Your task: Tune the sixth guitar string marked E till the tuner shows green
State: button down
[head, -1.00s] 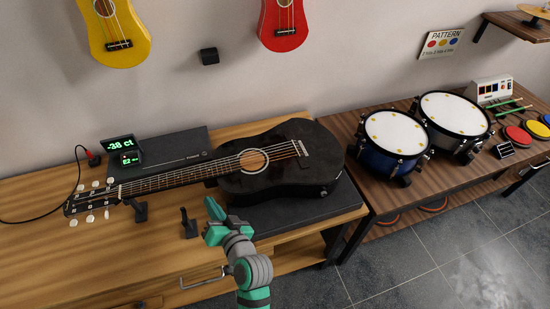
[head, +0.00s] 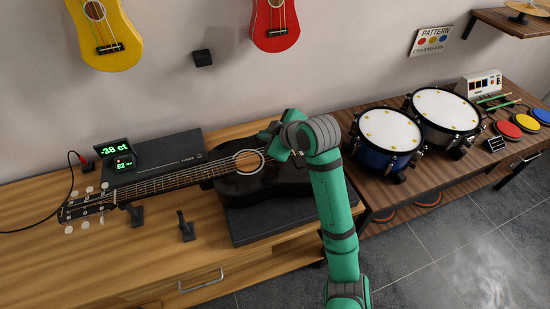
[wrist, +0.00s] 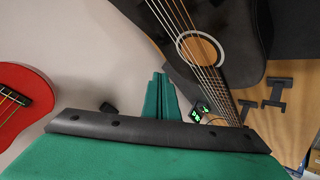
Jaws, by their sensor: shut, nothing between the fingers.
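A black guitar (head: 262,184) lies on its back on the wooden bench, its neck pointing left. Its headstock (head: 82,206) with several pale tuning pegs is at the left end; which peg is the sixth string's cannot be told. The tuner (head: 114,148) behind the neck reads -38 ct in green, with a smaller display (head: 124,163) reading E2. My gripper (head: 270,131) is over the guitar body near the sound hole, far right of the pegs. In the wrist view my gripper (wrist: 163,82) has its fingers together and empty, with the guitar strings (wrist: 190,35) beyond.
A neck support (head: 134,215) and a small black stand (head: 186,226) are on the bench. Drums (head: 387,138) stand on the right bench. The front left bench top is clear.

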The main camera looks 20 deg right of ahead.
jog(key=shift+n+g+h, duration=0.3)
jog(key=shift+n+h, duration=0.3)
jog(key=d, duration=0.1)
jog(key=d+r, duration=0.1)
jog(key=s+d, duration=0.1)
jog(key=d, duration=0.1)
jog(key=shift+s+d+r, duration=0.1)
jog(key=shift+r, duration=0.2)
jog(key=shift+f, duration=0.1)
jog(key=shift+f, duration=4.3)
jog(key=shift+f, duration=0.15)
jog(key=shift+f, duration=0.3)
jog(key=shift+f, duration=0.3)
jog(key=shift+r, duration=0.75)
